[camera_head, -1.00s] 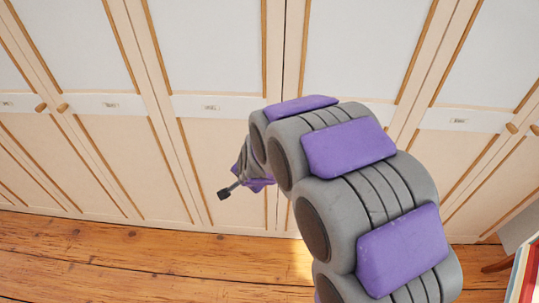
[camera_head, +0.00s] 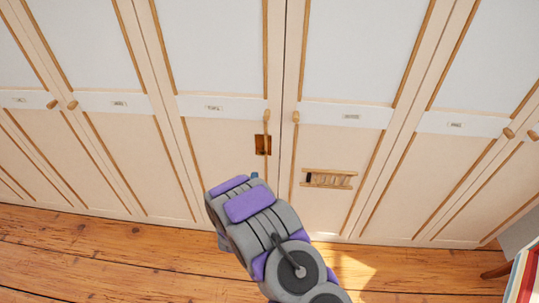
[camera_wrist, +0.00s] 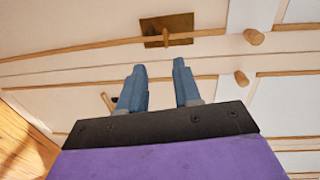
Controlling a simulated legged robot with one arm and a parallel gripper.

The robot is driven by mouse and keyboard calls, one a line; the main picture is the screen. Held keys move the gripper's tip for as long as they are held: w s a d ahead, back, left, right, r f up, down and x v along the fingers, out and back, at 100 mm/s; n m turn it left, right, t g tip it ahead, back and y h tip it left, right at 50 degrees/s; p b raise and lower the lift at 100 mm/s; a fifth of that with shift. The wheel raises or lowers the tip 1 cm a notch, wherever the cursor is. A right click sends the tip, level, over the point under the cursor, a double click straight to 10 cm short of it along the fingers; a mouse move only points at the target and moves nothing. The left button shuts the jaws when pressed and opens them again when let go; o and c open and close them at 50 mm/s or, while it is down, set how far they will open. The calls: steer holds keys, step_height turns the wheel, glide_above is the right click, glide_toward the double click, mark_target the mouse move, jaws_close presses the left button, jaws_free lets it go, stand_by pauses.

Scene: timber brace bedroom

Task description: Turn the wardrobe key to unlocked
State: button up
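The wardrobe (camera_head: 230,140) has a small brass plate (camera_head: 262,145) below the knob of its left middle door. In the wrist view the brass plate (camera_wrist: 180,22) is ahead of my fingers, with a short brass piece, seemingly the key (camera_wrist: 166,38), standing on it. How the key is turned is too small to tell. My gripper (camera_wrist: 160,72) is open and empty, with its two blue fingers apart and short of the plate, not visibly touching it. In the head view my arm hides most of the gripper, and only a blue bit shows below the plate.
Wooden knobs (camera_head: 296,117) flank the door seam; one (camera_wrist: 254,37) is right of the plate in the wrist view. A small wooden rack-like piece (camera_head: 340,180) is on the right middle door. Books (camera_head: 522,278) stand at the lower right. The plank floor (camera_head: 100,255) is clear at left.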

mark_target(262, 152)
steer(key=shift+m+t, duration=0.3)
steer(key=shift+t, duration=0.3)
steer(key=w+b, duration=0.1)
steer(key=w, duration=0.4)
steer(key=w+d+b, duration=0.1)
steer(key=w, duration=0.3)
steer(key=w+f, duration=0.1)
steer(key=w, duration=0.4)
steer(key=shift+w+d+b, duration=0.25)
steer(key=shift+w+b, duration=0.1)
steer(key=shift+b, duration=0.05)
steer(key=shift+w+r, duration=0.1)
steer(key=shift+w, duration=0.6)
steer(key=shift+c, duration=0.4)
jaws_close()
